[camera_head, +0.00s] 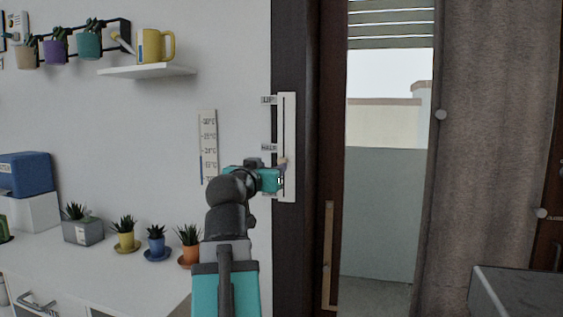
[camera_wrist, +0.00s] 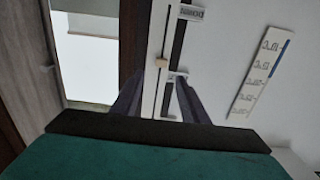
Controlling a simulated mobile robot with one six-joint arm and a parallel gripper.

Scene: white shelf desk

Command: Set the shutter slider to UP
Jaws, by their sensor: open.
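The shutter slider (camera_head: 288,120) is a tall white plate with a dark vertical slot on the wall beside the window frame. Its small labels include a top one and a middle one, with the lower part partly hidden by my gripper. The beige knob (camera_head: 283,162) sits a little below the middle label. In the wrist view, which is upside down, the knob (camera_wrist: 160,63) lies close to the tips of my gripper (camera_wrist: 162,85). My gripper (camera_head: 281,178) is open, its dark fingers on either side of the plate. I cannot tell whether they touch the knob.
A thermometer (camera_head: 208,140) hangs left of the slider. A shelf (camera_head: 148,71) holds a yellow mug (camera_head: 155,46). Several potted plants stand on the white desk (camera_head: 95,270) below. Shutter slats (camera_head: 390,30) cover the window's top; a curtain (camera_head: 480,150) hangs right.

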